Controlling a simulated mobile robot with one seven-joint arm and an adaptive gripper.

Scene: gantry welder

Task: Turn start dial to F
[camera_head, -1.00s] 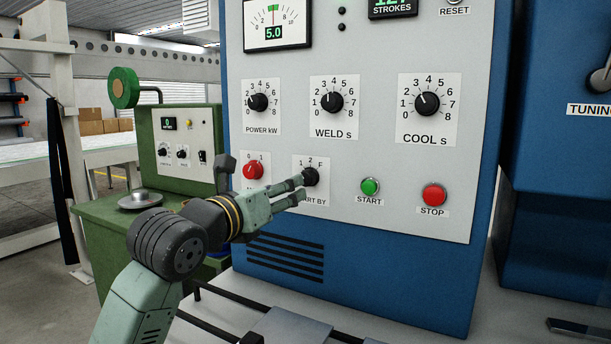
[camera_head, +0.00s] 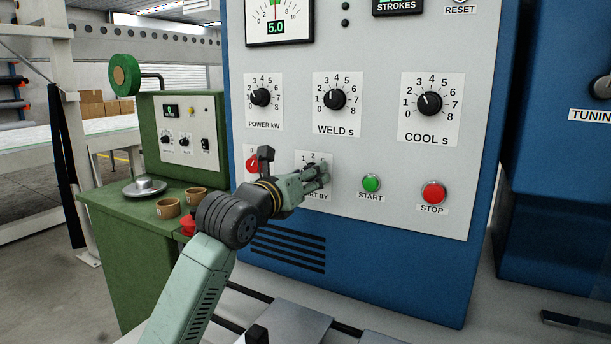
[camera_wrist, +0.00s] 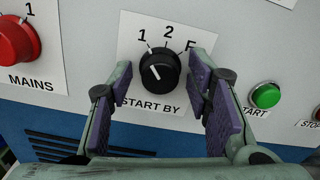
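The start dial is a black knob (camera_wrist: 159,70) on a white plate marked 1, 2, F and START BY, seen in the wrist view. Its white pointer line is at the upper left, toward 1. My gripper (camera_wrist: 166,97) is open, with one purple-padded finger at the lower left of the knob and one at its lower right; neither visibly touches it. In the head view my gripper (camera_head: 316,178) is at the START BY plate (camera_head: 300,160) and covers most of the knob.
The red MAINS knob (camera_wrist: 14,42) is left of the dial. The green START button (camera_head: 371,183) and red STOP button (camera_head: 433,193) are to the right. POWER, WELD and COOL dials (camera_head: 335,98) are above. A green cabinet (camera_head: 130,220) stands at left.

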